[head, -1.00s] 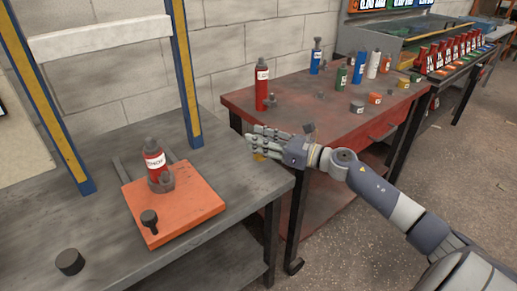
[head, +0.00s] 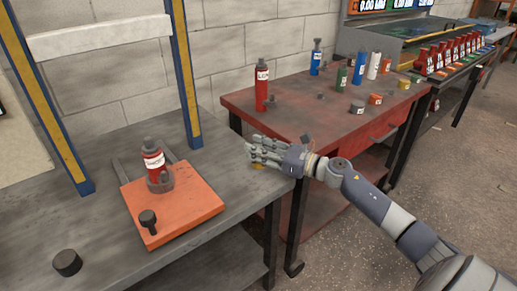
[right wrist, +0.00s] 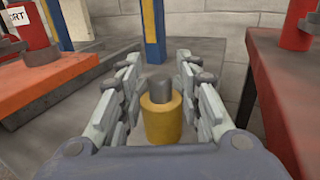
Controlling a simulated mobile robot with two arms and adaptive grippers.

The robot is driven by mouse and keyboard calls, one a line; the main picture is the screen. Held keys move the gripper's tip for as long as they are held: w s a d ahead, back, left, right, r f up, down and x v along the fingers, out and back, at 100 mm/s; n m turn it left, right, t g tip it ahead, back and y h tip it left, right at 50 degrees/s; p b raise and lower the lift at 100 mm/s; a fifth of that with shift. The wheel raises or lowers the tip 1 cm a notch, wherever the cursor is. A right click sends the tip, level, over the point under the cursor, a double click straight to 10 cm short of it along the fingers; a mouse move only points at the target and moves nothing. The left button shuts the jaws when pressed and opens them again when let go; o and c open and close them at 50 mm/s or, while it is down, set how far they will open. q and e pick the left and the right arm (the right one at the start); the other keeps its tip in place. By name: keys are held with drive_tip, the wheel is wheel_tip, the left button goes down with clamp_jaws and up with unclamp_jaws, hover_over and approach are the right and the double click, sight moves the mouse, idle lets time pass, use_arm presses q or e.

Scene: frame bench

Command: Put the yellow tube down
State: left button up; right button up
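The yellow tube (right wrist: 162,118), with a dark grey cap, is upright between the fingers of my right gripper (right wrist: 160,95) in the right wrist view. The gripper is closed around it. In the head view my right gripper (head: 264,152) is low over the right end of the grey bench (head: 222,167). Only a small yellow part of the tube shows under the fingers, so its contact with the bench top cannot be told. My left gripper is out of view.
An orange plate (head: 195,207) on the bench carries a red bottle (head: 153,160) in a ring holder and a dark knob. A dark cap (head: 67,262) lies at the front left. The red table (head: 300,110) with several bottles stands behind, across a gap.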

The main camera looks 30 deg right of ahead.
drive_tip(key=o, duration=0.5)
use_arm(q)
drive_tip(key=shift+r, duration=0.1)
use_arm(e)
drive_tip(key=shift+r, duration=0.15)
drive_tip(key=shift+s+d+f, duration=0.2)
drive_tip(key=shift+s, duration=0.2)
drive_tip(key=v, duration=0.4)
drive_tip(key=shift+s+d, duration=0.15)
drive_tip(key=shift+s, duration=0.15)
drive_tip(key=shift+v, duration=0.95)
drive_tip(key=shift+r, duration=0.1)
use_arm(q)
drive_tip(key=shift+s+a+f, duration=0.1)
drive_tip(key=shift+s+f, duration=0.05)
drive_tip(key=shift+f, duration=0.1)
